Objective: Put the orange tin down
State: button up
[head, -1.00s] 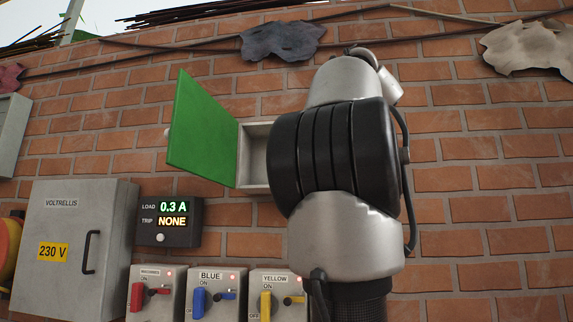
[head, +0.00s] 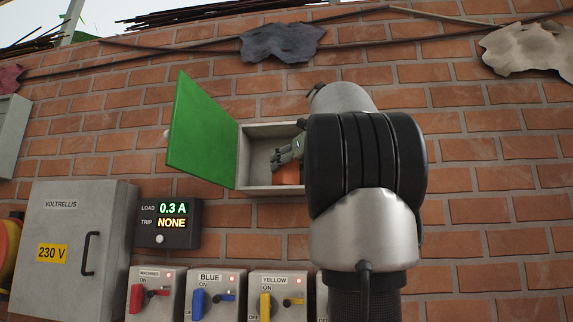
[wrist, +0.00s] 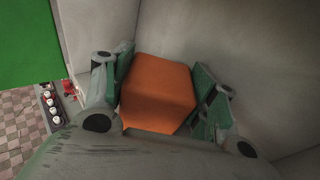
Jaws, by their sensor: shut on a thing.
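The orange tin (wrist: 158,88) is between the two green-padded fingers of my gripper (wrist: 160,100) in the wrist view. The fingers are shut on its sides. In the head view the tin (head: 287,174) shows inside the open grey wall box (head: 243,160), low in it, near the bottom. My gripper (head: 288,155) reaches into the box from the right, above the tin. Whether the tin's underside touches the box floor cannot be told. My arm hides the box's right part.
The box's green door (head: 203,130) stands open to the left. Below are a load display (head: 168,222) and switch boxes with red, blue (head: 213,290) and yellow levers. A grey cabinet (head: 75,245) is at lower left. Brick wall surrounds the box.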

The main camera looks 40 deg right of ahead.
jog(key=shift+f, duration=0.1)
jog(key=o, duration=1.2)
jog(key=shift+s+r, duration=0.2)
jog(key=shift+s, duration=0.05)
jog(key=s, duration=0.3)
jog(key=s+r, duration=0.1)
jog(key=s, duration=0.2)
jog(key=shift+s+a+r, duration=0.15)
jog(key=shift+s+a, duration=0.05)
jog(key=shift+s, duration=0.2)
